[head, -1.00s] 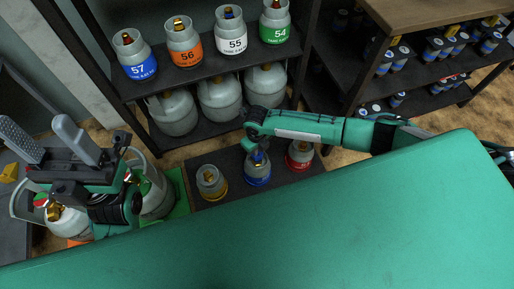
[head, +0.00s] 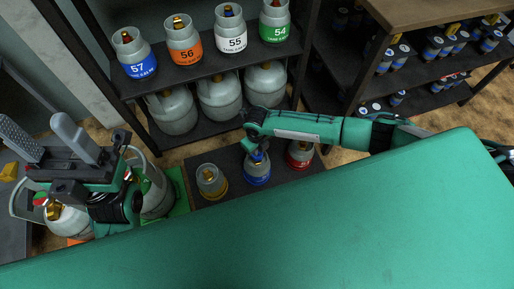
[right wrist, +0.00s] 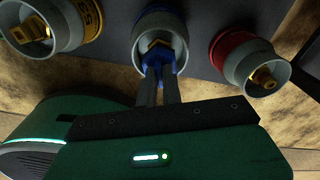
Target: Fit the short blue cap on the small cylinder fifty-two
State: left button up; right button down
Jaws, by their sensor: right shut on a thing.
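The small cylinder with the blue band (head: 257,177) stands between a yellow-banded and a red-banded one on a low dark platform. Its number is not readable. My right gripper (right wrist: 159,78) is over its open collar, shut on the short blue cap (right wrist: 151,72). In the right wrist view the cap is at the near side of the brass valve in the collar of the blue-banded cylinder (right wrist: 159,19). The fingers partly hide it, and I cannot tell whether it is seated. My left gripper (head: 47,137) is open and empty at the left.
The yellow-banded cylinder (head: 211,182) and red-banded cylinder (head: 299,155) stand close on either side. A shelf (head: 207,62) with several larger numbered cylinders rises behind. A dark rack with small canisters (head: 437,48) stands at the right.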

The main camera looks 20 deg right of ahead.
jog(key=shift+f+b, duration=0.65)
jog(key=shift+f, duration=0.55)
jog(key=c, duration=1.5)
grip_release()
